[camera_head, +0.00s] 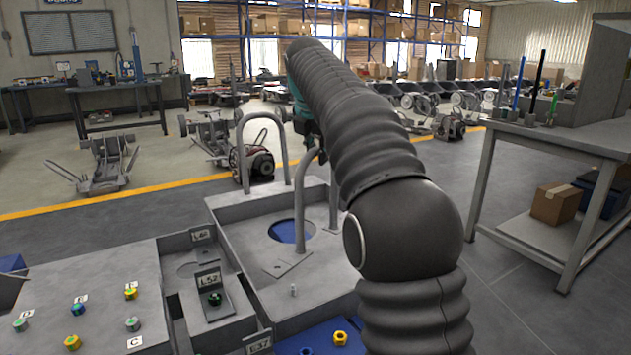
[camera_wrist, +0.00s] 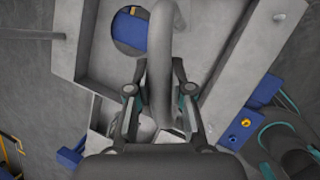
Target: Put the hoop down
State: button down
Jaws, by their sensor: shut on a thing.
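My gripper (camera_wrist: 160,97) is shut on a grey tubular hoop (camera_wrist: 161,60), with one finger on each side of the tube in the wrist view. In the head view the same hoop (camera_head: 302,205) shows left of my arm, its near leg reaching down to the right part of a grey chassis tray (camera_head: 238,215). I cannot tell whether its feet touch the tray. My arm hides the gripper's fingers there. A second, similar hoop (camera_head: 241,140) stands upright at the tray's far left.
The tray has a round opening over blue (camera_head: 291,231). A grey panel with coloured nuts (camera_head: 75,300) lies at left, with a 1.52 label holder (camera_head: 209,281) beside the tray. A workbench (camera_head: 560,145) stands at right, with open floor between.

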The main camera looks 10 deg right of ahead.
jog(key=shift+f+b, duration=0.75)
jog(key=shift+f, duration=1.6)
jog(key=c, duration=1)
grip_release()
jog(key=shift+f, duration=0.15)
jog(key=shift+c, duration=0.2)
jog(key=p+v, duration=0.2)
jog(key=v, duration=0.9)
jog(key=shift+s+a+r+p, duration=0.15)
jog(key=shift+s+r+p, duration=0.15)
jog(key=shift+r, duration=0.25)
